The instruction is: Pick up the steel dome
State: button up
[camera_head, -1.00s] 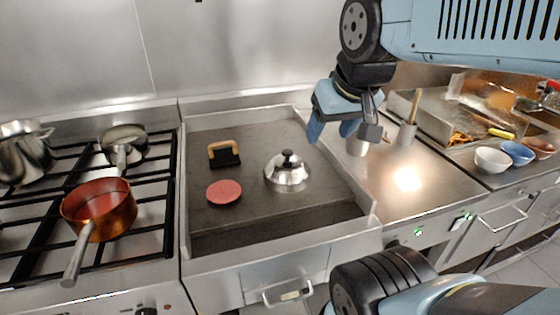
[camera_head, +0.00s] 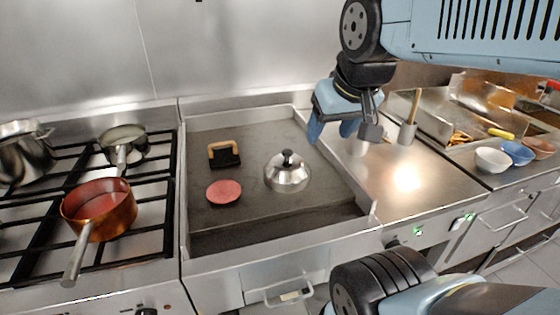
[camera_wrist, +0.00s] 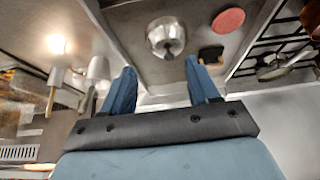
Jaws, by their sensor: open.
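The steel dome (camera_head: 288,173) is a shiny round cover with a black knob on top. It sits upright on the flat griddle (camera_head: 215,225), right of the middle. In the wrist view the dome (camera_wrist: 166,38) shows beyond the fingertips, between the two fingers' lines. My gripper (camera_head: 333,130) is above the griddle's right side, to the right of the dome and higher than it, apart from it. In the wrist view my gripper's two blue fingers (camera_wrist: 160,80) are spread with nothing between them.
A red patty (camera_head: 224,192) and a black press with a wooden handle (camera_head: 224,154) lie left of the dome. A copper saucepan (camera_head: 98,210) stands on the burners. Bowls (camera_head: 493,160) are farther right.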

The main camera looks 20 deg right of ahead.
jog(key=shift+o, duration=0.4)
jog(key=shift+o, duration=0.9)
jog(key=shift+w, duration=0.1)
jog(key=shift+o, duration=0.6)
jog(key=shift+w+r, duration=0.15)
jog(key=shift+w, duration=0.2)
jog(key=o, duration=0.4)
jog(key=w+m+g, duration=0.1)
jog(key=w, duration=0.2)
jog(key=w+m+g, duration=0.1)
jog(key=w+m, duration=0.1)
jog(key=w, duration=0.1)
jog(key=w+m, duration=0.1)
jog(key=w, duration=0.2)
jog(key=shift+w+g, duration=0.3)
jog(key=shift+g, duration=0.1)
jog(key=m+g, duration=0.3)
jog(key=m, duration=0.2)
send_over(288, 151)
notch_tip(288, 151, down, 4)
notch_tip(288, 151, down, 14)
